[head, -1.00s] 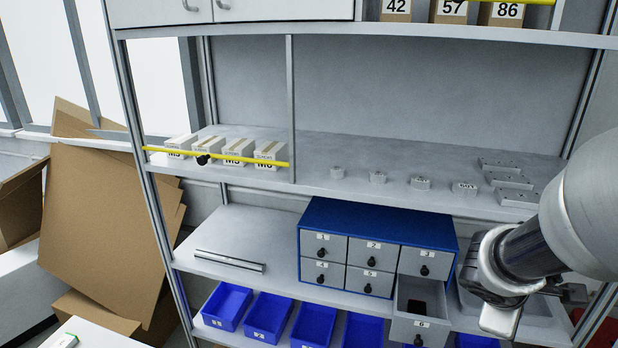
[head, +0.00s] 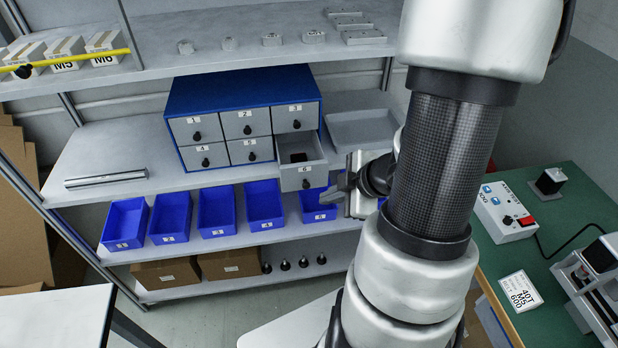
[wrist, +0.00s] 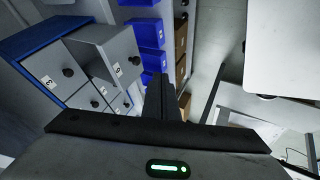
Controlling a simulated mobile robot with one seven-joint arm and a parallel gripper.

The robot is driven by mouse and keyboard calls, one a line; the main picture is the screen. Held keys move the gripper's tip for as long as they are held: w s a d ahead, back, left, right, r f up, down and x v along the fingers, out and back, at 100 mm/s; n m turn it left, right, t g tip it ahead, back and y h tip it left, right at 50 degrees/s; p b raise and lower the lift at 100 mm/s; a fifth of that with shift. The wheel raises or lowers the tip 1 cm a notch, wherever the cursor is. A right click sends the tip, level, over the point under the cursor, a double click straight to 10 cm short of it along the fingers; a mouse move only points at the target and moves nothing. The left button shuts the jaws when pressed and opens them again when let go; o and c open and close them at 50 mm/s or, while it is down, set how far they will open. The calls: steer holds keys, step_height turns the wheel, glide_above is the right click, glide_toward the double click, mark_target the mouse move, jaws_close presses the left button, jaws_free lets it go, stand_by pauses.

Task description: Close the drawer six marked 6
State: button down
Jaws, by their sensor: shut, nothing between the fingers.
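The blue cabinet (head: 240,87) stands on a shelf with several grey drawers with dark knobs. Drawer six (head: 303,176), at the lower right and marked 6, is pulled out, and a dark item lies inside it. The other drawers look shut. In the wrist view the open drawer (wrist: 104,52) juts out at the left with its label and knob visible. My gripper (head: 345,185) is shut and empty, just right of the drawer's front and apart from it in the picture. In the wrist view my shut fingers (wrist: 163,98) point toward the blue bins.
Blue bins (head: 218,211) line the shelf below the cabinet. A grey tray (head: 362,128) lies right of the cabinet, and a metal bar (head: 106,179) left of it. A green table (head: 545,240) with a control box (head: 503,210) is at the right.

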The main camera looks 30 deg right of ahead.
steer(key=w+f+b, duration=0.1)
steer(key=w+f, duration=0.4)
steer(key=w, duration=0.3)
steer(key=shift+a, duration=0.15)
steer(key=shift+f, duration=0.1)
